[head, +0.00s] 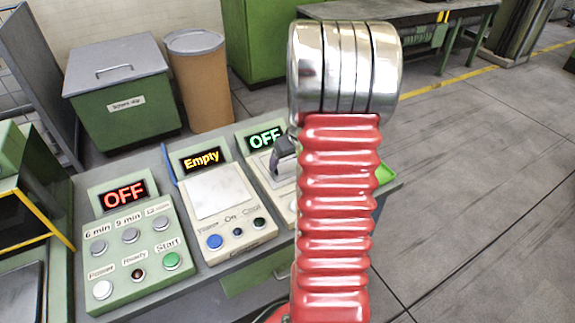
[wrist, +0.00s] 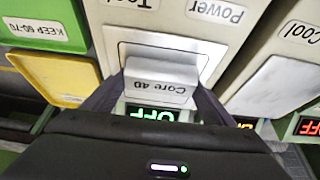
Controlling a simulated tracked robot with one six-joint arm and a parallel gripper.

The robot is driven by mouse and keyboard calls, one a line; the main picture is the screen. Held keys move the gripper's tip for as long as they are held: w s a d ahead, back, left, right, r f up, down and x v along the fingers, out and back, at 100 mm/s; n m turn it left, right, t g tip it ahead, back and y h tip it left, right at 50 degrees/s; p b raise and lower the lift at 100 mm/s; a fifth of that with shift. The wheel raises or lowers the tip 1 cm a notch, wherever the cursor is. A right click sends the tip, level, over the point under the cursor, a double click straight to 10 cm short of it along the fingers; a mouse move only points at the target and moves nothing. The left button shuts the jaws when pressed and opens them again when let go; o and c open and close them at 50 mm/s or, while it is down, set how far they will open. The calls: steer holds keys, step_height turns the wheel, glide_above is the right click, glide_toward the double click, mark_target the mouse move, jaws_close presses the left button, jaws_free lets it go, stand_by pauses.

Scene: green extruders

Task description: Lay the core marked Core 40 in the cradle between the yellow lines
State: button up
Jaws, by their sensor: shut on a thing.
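The core marked Core 40 (wrist: 160,91) is a light grey block with its label facing the wrist camera. My gripper (wrist: 161,80) is shut on it, with a dark finger at each side. In the wrist view the core is over a pale plate (wrist: 205,58) on a panel; I cannot tell whether it touches the plate. In the head view my gripper (head: 284,155) shows as a dark shape beside my red arm, which hides much of it. Small yellow marks (head: 443,17) show on the far bench (head: 400,22). I cannot make out a cradle there.
The near bench carries a panel reading OFF (head: 124,194) and a scale-like unit reading Empty (head: 218,195). A green bin (head: 120,120) and brown drum (head: 205,85) stand behind. A yellow tray (wrist: 60,78) is left in the wrist view. Open floor (head: 480,150) lies right.

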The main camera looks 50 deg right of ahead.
steer(key=shift+c, duration=1.3)
step_height(320, 180, up, 10)
steer(key=shift+r, duration=0.1)
